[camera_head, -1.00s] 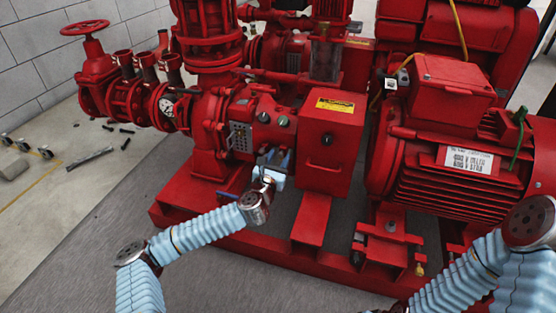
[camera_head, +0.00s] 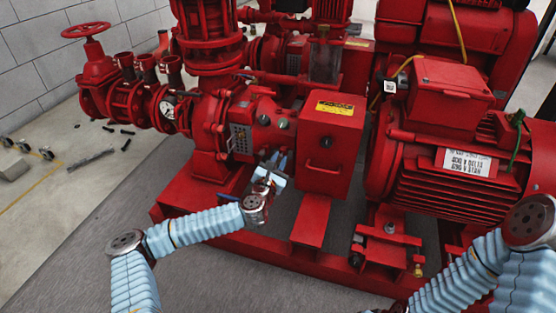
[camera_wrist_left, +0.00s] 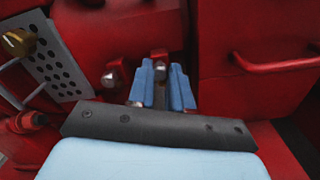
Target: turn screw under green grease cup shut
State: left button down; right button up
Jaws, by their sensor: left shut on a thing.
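My left gripper (camera_head: 277,160) is in front of the red pump housing, left of the red box with a yellow label. In the left wrist view its blue fingers (camera_wrist_left: 162,82) are close together around a small metal screw (camera_wrist_left: 159,66), mostly hidden between them. A separate silver bolt head (camera_wrist_left: 110,77) sits just left of the fingers, apart from them.
The red box (camera_head: 327,150) with a handle stands close on the right of the left gripper. A perforated grey guard (camera_wrist_left: 58,62) is on its left. The large red motor (camera_head: 450,170) fills the right side. Grey floor is clear in front of the base.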

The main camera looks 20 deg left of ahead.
pick_arm(q)
jog(key=m+p, duration=0.1)
jog(key=m, duration=0.3)
jog(key=shift+m, duration=0.3)
jog(key=m, duration=0.4)
jog(key=shift+m+p, duration=0.3)
jog(key=shift+p, duration=0.1)
jog(key=m, duration=0.3)
jog(key=shift+m, duration=0.3)
jog(key=shift+f+m+b, duration=0.15)
jog(key=shift+m+b, duration=0.3)
jog(key=shift+m, duration=1.45)
jog(key=c, duration=1)
grip_release()
jog(key=shift+c, duration=0.2)
jog(key=shift+s, duration=0.1)
